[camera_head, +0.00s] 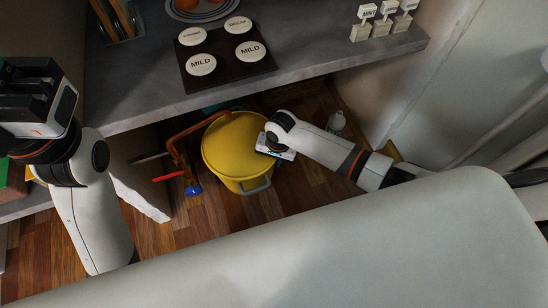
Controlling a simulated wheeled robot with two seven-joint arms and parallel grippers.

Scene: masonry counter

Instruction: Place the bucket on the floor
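The yellow bucket (232,146) is below the counter's front edge, over the wooden floor. It looks upright, with a yellow top and a grey handle (257,187) on its near side. I cannot tell from this angle whether its base touches the floor. My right gripper (273,152) is at the bucket's right side, pointing down. Its fingertips are hidden, so I cannot tell whether it grips the rim. My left gripper (38,95) is at the far left, away from the bucket, and its fingers cannot be made out.
A grey counter (140,85) runs above, with a dark board (226,64) of round labels and small signs (383,22). Brown-red piping (176,150), a red-and-blue tool (193,189) and a pale bottle (337,121) are near the bucket. Wooden floor (300,190) shows at its right.

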